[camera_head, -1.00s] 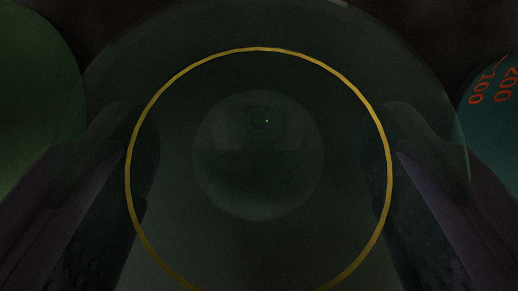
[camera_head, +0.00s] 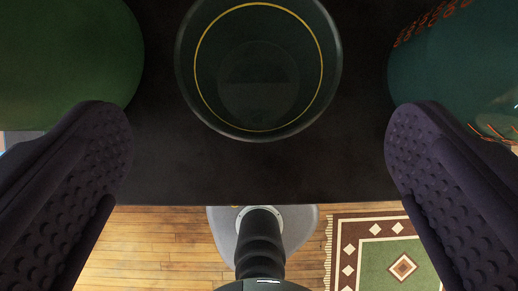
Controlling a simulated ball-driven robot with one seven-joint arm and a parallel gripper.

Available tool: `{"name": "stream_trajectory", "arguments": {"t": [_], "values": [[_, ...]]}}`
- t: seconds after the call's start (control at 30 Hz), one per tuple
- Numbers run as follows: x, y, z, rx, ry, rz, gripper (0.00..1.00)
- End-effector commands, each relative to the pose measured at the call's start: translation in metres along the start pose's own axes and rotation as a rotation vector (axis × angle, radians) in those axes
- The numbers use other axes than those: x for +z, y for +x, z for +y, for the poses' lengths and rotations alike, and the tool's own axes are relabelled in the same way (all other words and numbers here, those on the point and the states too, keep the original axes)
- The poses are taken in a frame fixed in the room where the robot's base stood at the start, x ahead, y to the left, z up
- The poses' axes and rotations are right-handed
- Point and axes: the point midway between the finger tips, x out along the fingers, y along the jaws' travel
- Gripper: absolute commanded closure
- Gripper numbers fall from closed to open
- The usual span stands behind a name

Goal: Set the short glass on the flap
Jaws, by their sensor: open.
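A short, clear glass with a thin gold ring (camera_head: 258,132) stands upright on a dark flat surface (camera_head: 258,175), seen from above in the head camera view at top centre. The surface could be the flap, but I cannot tell for sure. My gripper (camera_head: 260,125) is open and empty. Its two dark, studded fingers are wide apart, at the left and right of the picture, with clear gaps between them and the glass.
A round green object (camera_head: 65,60) stands left of the glass. A teal object with orange lettering (camera_head: 455,70) stands on the right, close to my right finger. The dark surface ends at a straight edge, with wooden floor (camera_head: 150,250) and a patterned rug (camera_head: 385,255) below.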

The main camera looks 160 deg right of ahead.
Motion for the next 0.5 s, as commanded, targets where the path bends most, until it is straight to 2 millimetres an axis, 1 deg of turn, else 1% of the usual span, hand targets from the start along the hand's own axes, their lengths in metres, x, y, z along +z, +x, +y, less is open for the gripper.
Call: {"name": "stream_trajectory", "arguments": {"t": [0.03,0.1,0.2,0.3,0.5], "values": [[-0.002,-0.013,0.0,0.0,0.0,0.003,0.0],[-0.002,-0.023,0.0,0.0,-0.001,0.003,0.0],[-0.001,-0.032,0.0,0.0,0.0,0.0,0.0],[0.0,-0.035,0.0,-0.001,0.0,0.0,0.0],[-0.001,-0.036,0.0,0.0,0.001,0.003,0.0]]}}
